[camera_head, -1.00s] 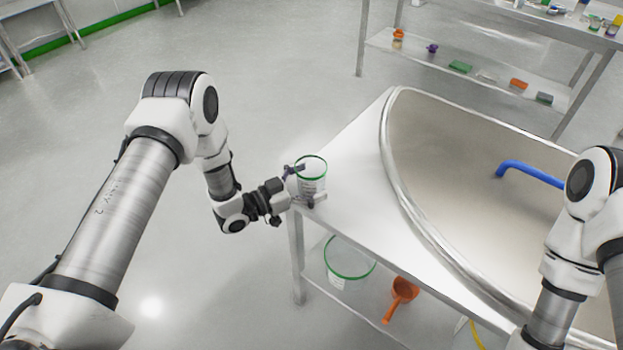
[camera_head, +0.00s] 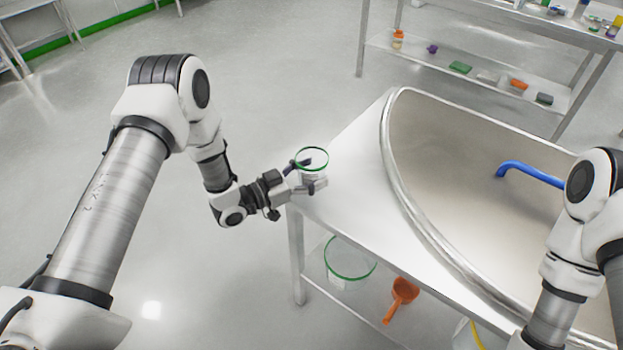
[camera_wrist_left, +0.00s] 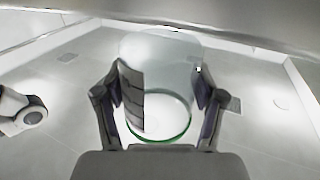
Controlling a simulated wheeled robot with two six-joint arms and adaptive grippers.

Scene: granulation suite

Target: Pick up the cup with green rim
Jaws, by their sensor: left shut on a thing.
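The clear cup with a green rim (camera_head: 312,158) is at the near left corner of the white table (camera_head: 345,150) in the head view. My left gripper (camera_head: 310,175) is shut on its sides, with one finger on either side of its wall. In the left wrist view the cup (camera_wrist_left: 162,85) sits between the two fingers (camera_wrist_left: 165,105), its green rim toward the palm. Whether its base touches the table is hard to tell. My right arm shows at the right edge, but its gripper is out of view.
A large metal basin (camera_head: 450,130) with a blue handle-like bar (camera_head: 530,173) takes up the table's right side. A larger green-rimmed container (camera_head: 349,259) and an orange scoop (camera_head: 401,296) sit on the lower shelf. A rear shelf (camera_head: 480,75) holds several small items.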

